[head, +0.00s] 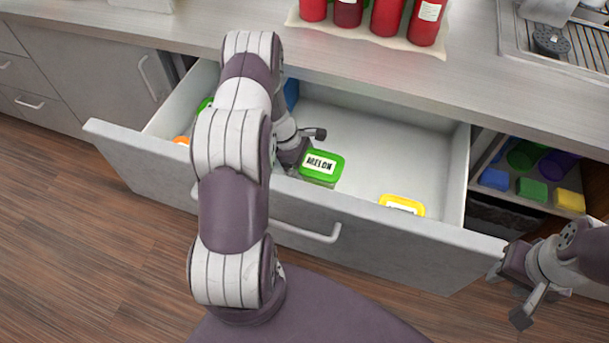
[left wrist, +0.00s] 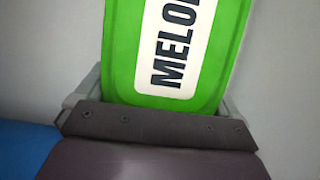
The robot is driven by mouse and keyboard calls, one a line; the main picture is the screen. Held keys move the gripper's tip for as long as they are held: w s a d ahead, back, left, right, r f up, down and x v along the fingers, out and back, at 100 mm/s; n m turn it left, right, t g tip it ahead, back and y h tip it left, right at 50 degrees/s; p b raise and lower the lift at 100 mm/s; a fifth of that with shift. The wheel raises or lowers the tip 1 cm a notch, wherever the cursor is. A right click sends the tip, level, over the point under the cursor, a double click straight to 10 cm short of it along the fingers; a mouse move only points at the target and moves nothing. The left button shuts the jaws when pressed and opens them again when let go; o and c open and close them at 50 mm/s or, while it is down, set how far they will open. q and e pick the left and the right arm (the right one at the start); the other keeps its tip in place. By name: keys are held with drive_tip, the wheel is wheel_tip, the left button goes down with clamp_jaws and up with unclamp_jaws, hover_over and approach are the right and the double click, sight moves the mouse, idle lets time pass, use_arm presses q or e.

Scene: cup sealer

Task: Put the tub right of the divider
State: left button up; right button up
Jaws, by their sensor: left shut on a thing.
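A tub with a green lid labelled MELON (head: 321,167) is in the open drawer, near its front wall. It fills the middle of the left wrist view (left wrist: 185,55). My left gripper (head: 309,150) is shut on this tub, with a finger on each side of it. I cannot tell whether the tub touches the drawer floor. A blue thing (head: 291,95) shows behind my left arm; I cannot tell whether it is the divider. No divider shows clearly, and my arm hides part of the drawer. My right gripper (head: 508,297) is open and empty, outside the drawer.
The drawer (head: 345,215) holds a yellow-lidded tub (head: 402,205) at front right, and green (head: 205,104) and orange (head: 181,140) items at left. Its back right floor is clear. Red bottles (head: 387,16) stand on the counter. An open shelf (head: 505,187) is at right.

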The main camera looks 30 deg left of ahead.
use_arm(q)
wheel_tip(320, 180, down, 4)
drive_tip(key=shift+f, duration=0.45)
drive_tip(key=shift+w+f, duration=0.15)
drive_tip(key=shift+f, duration=0.05)
drive_tip(key=o, duration=1)
drive_tip(key=shift+o, duration=0.2)
drive_tip(key=shift+r, duration=0.25)
drive_tip(key=v, duration=1.1)
drive_tip(key=shift+a+r, duration=0.3)
